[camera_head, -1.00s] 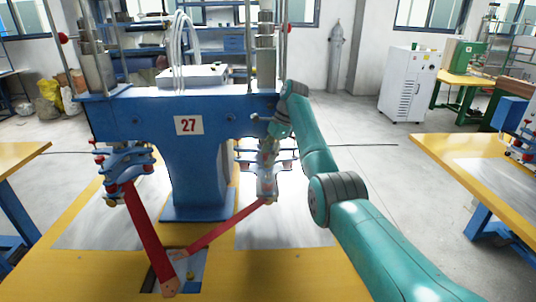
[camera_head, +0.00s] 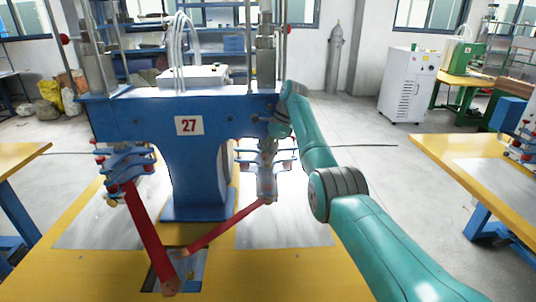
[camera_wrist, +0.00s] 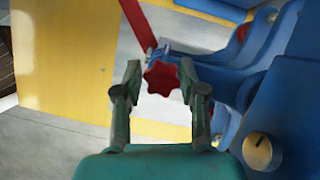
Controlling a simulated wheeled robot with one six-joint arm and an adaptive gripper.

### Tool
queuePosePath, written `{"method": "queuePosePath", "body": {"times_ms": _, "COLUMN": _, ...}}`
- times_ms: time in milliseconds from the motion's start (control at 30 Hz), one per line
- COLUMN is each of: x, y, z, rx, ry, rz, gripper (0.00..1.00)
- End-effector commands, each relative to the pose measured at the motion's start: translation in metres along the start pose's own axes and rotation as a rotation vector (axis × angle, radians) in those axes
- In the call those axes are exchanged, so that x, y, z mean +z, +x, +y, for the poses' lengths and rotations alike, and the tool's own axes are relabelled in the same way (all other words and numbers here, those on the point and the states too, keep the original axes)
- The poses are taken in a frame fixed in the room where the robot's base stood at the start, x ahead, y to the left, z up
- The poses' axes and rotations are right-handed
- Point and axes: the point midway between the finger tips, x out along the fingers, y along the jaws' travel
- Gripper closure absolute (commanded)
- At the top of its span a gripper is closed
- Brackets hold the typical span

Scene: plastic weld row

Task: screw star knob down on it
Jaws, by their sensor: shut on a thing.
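In the wrist view, the red star knob (camera_wrist: 161,79) sits between the two fingertips of my gripper (camera_wrist: 160,69), which is shut on it. A small metal stud and the end of a blue bracket (camera_wrist: 168,52) lie just behind the knob. I cannot tell how far the knob is threaded. In the head view, my arm reaches to the right-hand head (camera_head: 267,180) of the blue weld machine (camera_head: 190,180) marked 27. The knob and my fingertips cannot be made out clearly there.
A red bar (camera_head: 225,228) runs from the right head to a plate at the table's front, and another (camera_head: 150,235) from the left head. Blue brackets crowd the right side of the wrist view. The yellow table (camera_head: 290,275) is clear at front right.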

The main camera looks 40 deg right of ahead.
Motion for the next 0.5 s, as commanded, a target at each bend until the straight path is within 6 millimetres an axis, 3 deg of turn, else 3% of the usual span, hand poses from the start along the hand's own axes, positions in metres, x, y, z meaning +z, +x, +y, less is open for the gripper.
{"method": "queuePosePath", "body": {"times_ms": 33, "x": 0.0020, "y": -0.0086, "z": 0.0011, "rx": 0.006, "ry": 0.000, "rz": 0.005, "gripper": 1.00}}
{"method": "queuePosePath", "body": {"times_ms": 333, "x": 0.0009, "y": -0.0077, "z": 0.0017, "rx": 0.003, "ry": 0.017, "rz": 0.007, "gripper": 1.00}}
{"method": "queuePosePath", "body": {"times_ms": 500, "x": 0.0004, "y": -0.0073, "z": 0.0012, "rx": -0.054, "ry": 0.141, "rz": 0.009, "gripper": 1.00}}
